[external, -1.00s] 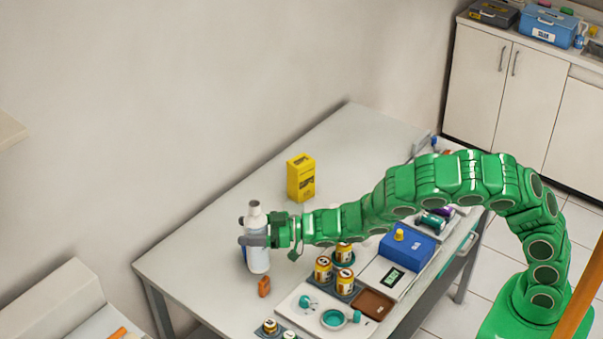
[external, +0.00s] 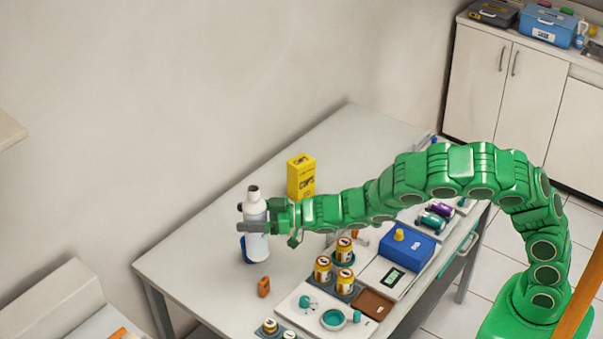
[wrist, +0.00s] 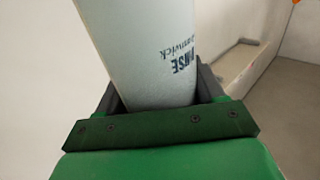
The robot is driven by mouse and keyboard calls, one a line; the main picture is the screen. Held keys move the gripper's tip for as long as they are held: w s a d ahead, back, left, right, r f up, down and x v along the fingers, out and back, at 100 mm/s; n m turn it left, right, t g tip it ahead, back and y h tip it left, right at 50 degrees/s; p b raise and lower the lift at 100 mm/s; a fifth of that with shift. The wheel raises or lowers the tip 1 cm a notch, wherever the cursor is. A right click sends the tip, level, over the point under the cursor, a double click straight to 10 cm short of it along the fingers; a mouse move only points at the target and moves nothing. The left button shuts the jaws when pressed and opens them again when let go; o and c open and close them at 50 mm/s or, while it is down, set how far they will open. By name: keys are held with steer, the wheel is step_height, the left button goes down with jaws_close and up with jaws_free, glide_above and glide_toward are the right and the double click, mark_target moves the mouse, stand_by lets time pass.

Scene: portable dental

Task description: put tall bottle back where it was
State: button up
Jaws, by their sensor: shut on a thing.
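The tall bottle (external: 256,246) is white with a grey top, and it is upright in the external view. My gripper (external: 252,227) is shut around its body, below the neck. In the wrist view the bottle (wrist: 140,50) fills the space between the fingers, with dark printed lettering on its side.
A yellow box (external: 301,177) stands behind my arm on the table (external: 190,255). Several labelled jars (external: 323,268), a white tray (external: 305,318) and a blue box (external: 407,247) are to the right. The table's left part is clear.

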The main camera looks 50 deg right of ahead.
steer(key=shift+r, duration=0.5)
steer(key=w+d+m+t+h, duration=0.15)
steer(key=d+m+h, duration=0.35)
steer(key=d, duration=2.2)
steer(key=w+d+m+t+h, duration=0.1)
steer(key=d+m+t+h, duration=0.4)
steer(key=d, duration=2.1)
step_height(320, 180, down, 13)
steer(key=n+g+h, duration=0.1)
steer(key=g, duration=0.1)
steer(key=shift+w+n+h, duration=0.2)
steer(key=shift+n+h, duration=0.2)
steer(key=shift+f, duration=0.2)
steer(key=o, duration=1.2)
steer(key=shift+r, duration=0.15)
